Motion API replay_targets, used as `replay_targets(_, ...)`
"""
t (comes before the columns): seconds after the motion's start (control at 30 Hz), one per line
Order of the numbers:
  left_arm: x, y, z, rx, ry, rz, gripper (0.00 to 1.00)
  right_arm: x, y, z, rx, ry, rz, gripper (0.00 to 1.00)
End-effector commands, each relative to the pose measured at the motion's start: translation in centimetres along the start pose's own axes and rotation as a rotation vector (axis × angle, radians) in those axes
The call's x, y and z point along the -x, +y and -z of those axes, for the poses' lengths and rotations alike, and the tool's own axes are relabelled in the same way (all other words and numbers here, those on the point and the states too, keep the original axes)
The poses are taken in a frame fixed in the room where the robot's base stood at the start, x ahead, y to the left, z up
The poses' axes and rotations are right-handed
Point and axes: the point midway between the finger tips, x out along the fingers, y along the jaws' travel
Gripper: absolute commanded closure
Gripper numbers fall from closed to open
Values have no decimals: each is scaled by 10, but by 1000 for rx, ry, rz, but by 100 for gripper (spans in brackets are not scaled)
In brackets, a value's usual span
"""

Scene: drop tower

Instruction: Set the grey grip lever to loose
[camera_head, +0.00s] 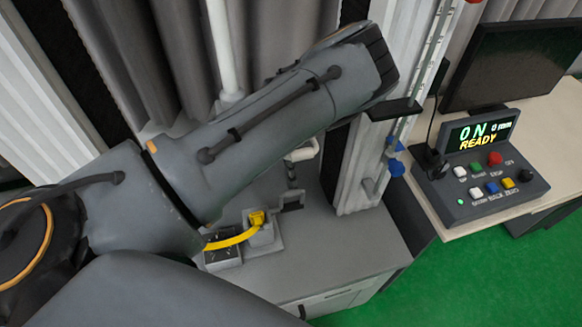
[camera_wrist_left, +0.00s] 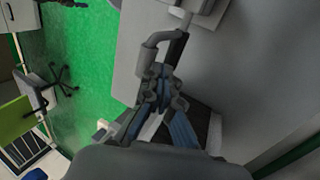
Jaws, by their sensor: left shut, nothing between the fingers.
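My left gripper (camera_wrist_left: 160,85) is seen from behind in the left wrist view, its fingers together with nothing between them. A bent grey bar, which looks like the grip lever (camera_wrist_left: 150,52), is just beyond the fingertips. I cannot tell whether they touch, and its setting cannot be read. In the head view my left arm comes in from the left and reaches across the middle; its fingers are hidden. A pale handle (camera_head: 303,152) shows just below my forearm, and I cannot tell whether it is the same lever. My right gripper is in neither view.
A grey bench (camera_head: 350,243) carries a small block with a yellow cable (camera_head: 232,239). A control box (camera_head: 480,165) reading READY and a dark monitor (camera_head: 513,62) are on the desk at right. Green floor is open in front.

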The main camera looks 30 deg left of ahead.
Motion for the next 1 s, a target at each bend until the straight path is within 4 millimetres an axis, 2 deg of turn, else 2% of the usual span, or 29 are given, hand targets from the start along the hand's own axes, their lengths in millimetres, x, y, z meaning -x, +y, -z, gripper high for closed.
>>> replay_targets(0.37,2,1,0,0,-1,-1,100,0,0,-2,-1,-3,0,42)
replay_targets(0.47,11,3,0,-1,-1,2,100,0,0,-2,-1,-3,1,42)
replay_targets(0.6,36,7,1,-2,0,9,100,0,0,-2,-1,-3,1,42)
replay_targets(0.7,41,-18,0,-1,-1,5,100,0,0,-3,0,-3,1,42)
replay_targets(1.0,66,-71,0,-2,0,5,100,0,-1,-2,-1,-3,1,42)
